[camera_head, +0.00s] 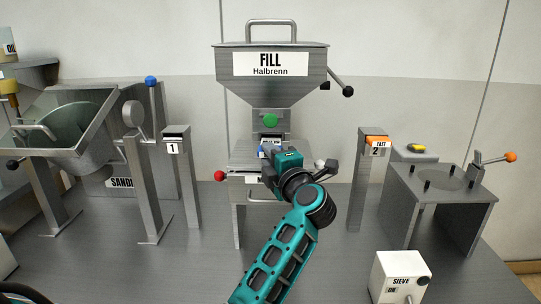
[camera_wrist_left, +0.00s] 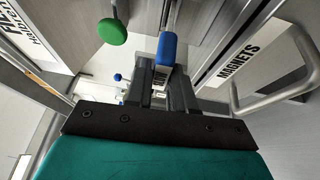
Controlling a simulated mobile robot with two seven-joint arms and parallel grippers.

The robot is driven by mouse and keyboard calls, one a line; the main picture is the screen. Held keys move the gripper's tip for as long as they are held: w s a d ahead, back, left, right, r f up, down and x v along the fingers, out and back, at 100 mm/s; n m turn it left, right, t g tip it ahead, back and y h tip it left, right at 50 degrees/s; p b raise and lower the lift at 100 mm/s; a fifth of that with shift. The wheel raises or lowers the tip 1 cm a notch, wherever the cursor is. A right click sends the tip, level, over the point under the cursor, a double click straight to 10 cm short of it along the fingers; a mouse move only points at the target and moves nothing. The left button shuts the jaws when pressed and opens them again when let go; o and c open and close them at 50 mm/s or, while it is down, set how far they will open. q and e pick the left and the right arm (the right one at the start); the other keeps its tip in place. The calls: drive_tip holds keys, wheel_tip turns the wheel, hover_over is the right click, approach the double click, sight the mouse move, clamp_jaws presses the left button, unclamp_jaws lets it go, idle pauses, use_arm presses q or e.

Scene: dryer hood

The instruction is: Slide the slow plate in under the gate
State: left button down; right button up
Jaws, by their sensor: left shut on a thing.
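My left gripper (camera_head: 266,160) is in front of the hopper outlet, below the green knob (camera_head: 270,120). In the left wrist view the gripper (camera_wrist_left: 165,85) is shut on a plate with a blue grip (camera_wrist_left: 166,48) and a small white label, which I take as the slow plate. The blue grip also shows as a small patch in the head view (camera_head: 262,150). The gate (camera_head: 269,127) is the grey block under the hopper (camera_head: 270,88). My gripper hides much of the plate and the slot, so I cannot tell how far in it sits. My right gripper is not in view.
Post 1 (camera_head: 174,150) stands left, its slot showing no plate. Post 2 (camera_head: 374,150) holds an orange-topped plate marked FAST. A drawer marked MAGNETS (camera_wrist_left: 240,55) with a bar handle (camera_wrist_left: 275,108) is close to my gripper.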

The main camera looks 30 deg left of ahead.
use_arm(q)
drive_tip(key=shift+r, duration=0.1)
idle(0.3)
drive_tip(key=shift+p, duration=0.45)
drive_tip(key=shift+w+a, duration=0.4)
drive_tip(key=shift+w, duration=0.3)
drive_tip(key=shift+w+a, duration=0.45)
drive_tip(key=shift+w, duration=0.2)
drive_tip(key=shift+w+a, duration=0.4)
drive_tip(key=shift+w, duration=0.3)
drive_tip(key=shift+w+a+b, duration=0.45)
drive_tip(key=shift+w+a, duration=0.15)
drive_tip(key=shift+w, duration=0.35)
drive_tip(key=c, duration=0.9)
unclamp_jaws()
drive_tip(key=shift+d, duration=0.1)
